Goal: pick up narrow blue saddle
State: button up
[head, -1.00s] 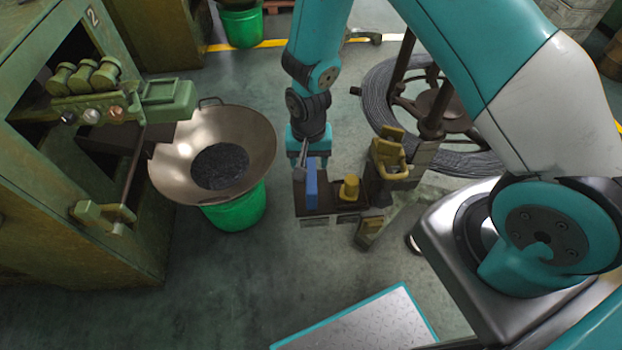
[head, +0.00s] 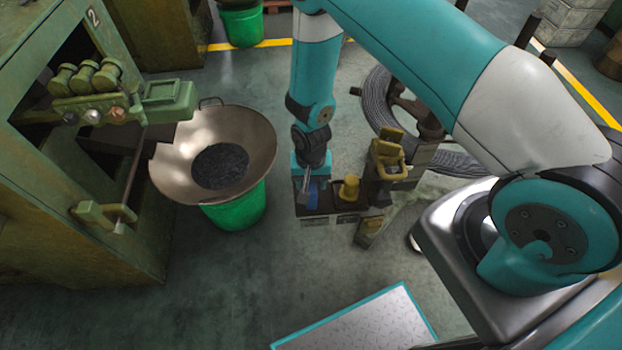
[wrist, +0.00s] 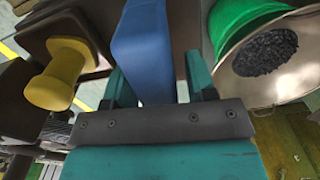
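The narrow blue saddle (head: 313,197) is an upright blue block at the left end of a dark holder (head: 330,203). In the wrist view the blue saddle (wrist: 146,48) stands between the two teal fingers of my gripper (wrist: 158,72), its near end close to the palm plate. A thin gap shows between the saddle and the right finger; the left finger overlaps its edge, and I cannot tell if they touch. My gripper (head: 310,185) points down over the saddle in the head view and hides its upper part. It looks open.
A yellow spool-shaped piece (head: 349,188) stands just right of the saddle, also close in the wrist view (wrist: 58,75). A yellow fixture (head: 389,155) is farther right. A metal pan (head: 258,150) on a green bin (head: 240,212) stands left.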

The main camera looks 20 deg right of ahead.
jog(key=c, duration=0.8)
jog(key=shift+r, duration=0.1)
